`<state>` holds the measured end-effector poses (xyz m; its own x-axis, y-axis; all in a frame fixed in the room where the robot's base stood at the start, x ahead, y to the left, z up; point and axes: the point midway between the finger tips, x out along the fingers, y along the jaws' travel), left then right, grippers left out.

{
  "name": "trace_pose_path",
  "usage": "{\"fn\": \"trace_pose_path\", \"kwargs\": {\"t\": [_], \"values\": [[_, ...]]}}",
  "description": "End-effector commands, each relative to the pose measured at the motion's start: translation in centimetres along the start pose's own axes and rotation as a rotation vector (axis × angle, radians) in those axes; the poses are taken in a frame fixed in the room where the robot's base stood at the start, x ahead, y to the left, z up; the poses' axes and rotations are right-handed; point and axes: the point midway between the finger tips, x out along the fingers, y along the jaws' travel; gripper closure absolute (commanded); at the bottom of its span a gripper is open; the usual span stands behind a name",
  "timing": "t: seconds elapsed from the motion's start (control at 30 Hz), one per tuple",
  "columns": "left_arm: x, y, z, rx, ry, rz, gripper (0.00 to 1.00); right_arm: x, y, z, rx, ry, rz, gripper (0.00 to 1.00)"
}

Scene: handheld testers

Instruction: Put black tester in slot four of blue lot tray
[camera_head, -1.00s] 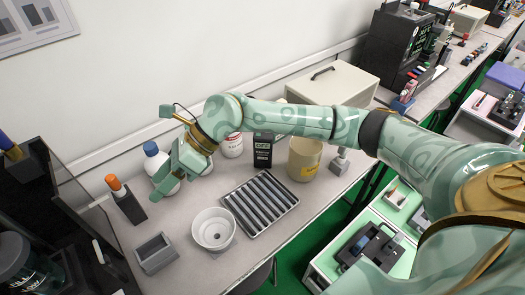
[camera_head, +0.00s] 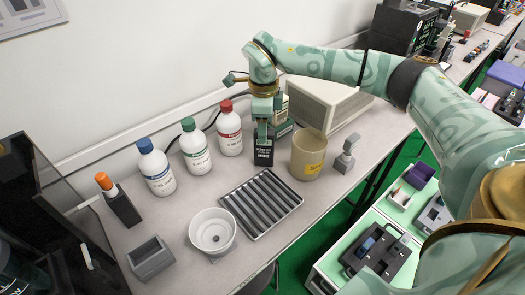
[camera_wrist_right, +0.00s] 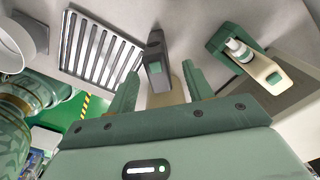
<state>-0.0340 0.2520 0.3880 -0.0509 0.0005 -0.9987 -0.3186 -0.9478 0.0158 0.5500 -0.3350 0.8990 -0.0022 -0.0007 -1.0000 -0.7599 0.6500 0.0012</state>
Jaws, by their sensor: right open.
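A black upright block with a white-lettered front (camera_head: 263,153) stands on the bench, left of the beige cup; it may be the black tester. My right gripper (camera_head: 264,128) is just above and partly in front of its top, pointing down. In the right wrist view the open fingers (camera_wrist_right: 160,88) have a dark block with a green square (camera_wrist_right: 155,62) beyond the gap between them. Contact is not visible. A grey ribbed tray (camera_head: 262,203) lies in front of the block. I cannot make out a tray that is clearly blue. My left gripper is not in view.
Three capped bottles stand behind left, the nearest to the block red-capped (camera_head: 230,128). The beige cup (camera_head: 309,156) and a grey device (camera_head: 345,155) stand right. A white bowl (camera_head: 212,232) and grey box (camera_head: 151,258) stand front left. A black case (camera_head: 375,250) lies lower right.

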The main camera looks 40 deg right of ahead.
Motion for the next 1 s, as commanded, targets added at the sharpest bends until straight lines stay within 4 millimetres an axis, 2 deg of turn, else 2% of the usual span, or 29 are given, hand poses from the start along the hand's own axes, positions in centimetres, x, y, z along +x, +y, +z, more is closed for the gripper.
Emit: {"fn": "trace_pose_path", "kwargs": {"t": [0.17,0.4,0.63,0.67,0.83,1.0], "values": [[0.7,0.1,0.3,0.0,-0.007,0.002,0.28,1.4,0.1,-0.1,0.0,0.001,0.001,0.49],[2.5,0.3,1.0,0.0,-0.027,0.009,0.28,5.4,0.2,-0.2,-0.001,0.002,0.003,0.49],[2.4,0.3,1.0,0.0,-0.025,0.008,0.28,5.3,0.2,-0.2,0.0,-0.002,-0.002,0.49],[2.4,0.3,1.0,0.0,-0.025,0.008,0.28,5.3,0.2,-0.2,0.0,-0.002,-0.002,0.52],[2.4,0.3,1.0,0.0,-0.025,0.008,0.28,5.3,0.2,-0.2,0.0,-0.001,-0.001,0.99],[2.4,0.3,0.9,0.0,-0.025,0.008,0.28,5.3,0.2,-0.2,0.0,-0.002,-0.002,1.0]]}}
